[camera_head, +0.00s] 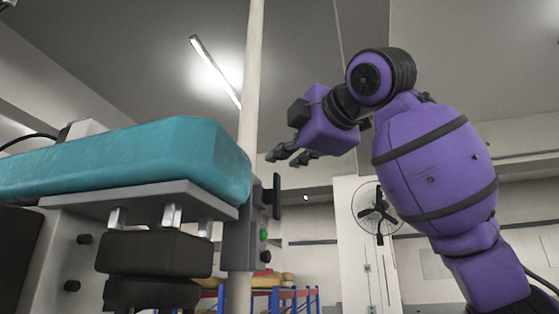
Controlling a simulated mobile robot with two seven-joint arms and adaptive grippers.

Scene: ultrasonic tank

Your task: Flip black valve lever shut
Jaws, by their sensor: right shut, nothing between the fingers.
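A black upright lever-like part (277,196) sticks out from the right side of a grey control box (238,240) at the end of the machine. It looks like the valve lever, but I cannot tell for sure. My right gripper (284,157) is raised above it in the picture, its fingers pointing left and a little down. It is shut and empty, and apart from the lever in the picture. How far it is in depth I cannot tell. My left gripper is not in view.
A teal padded-looking top (130,160) lies over a grey plate, with black blocks (155,252) below. A pale pole (250,80) rises behind the control box. A wall fan (376,214) and shelving (290,296) stand farther back. The space left of my right gripper is open.

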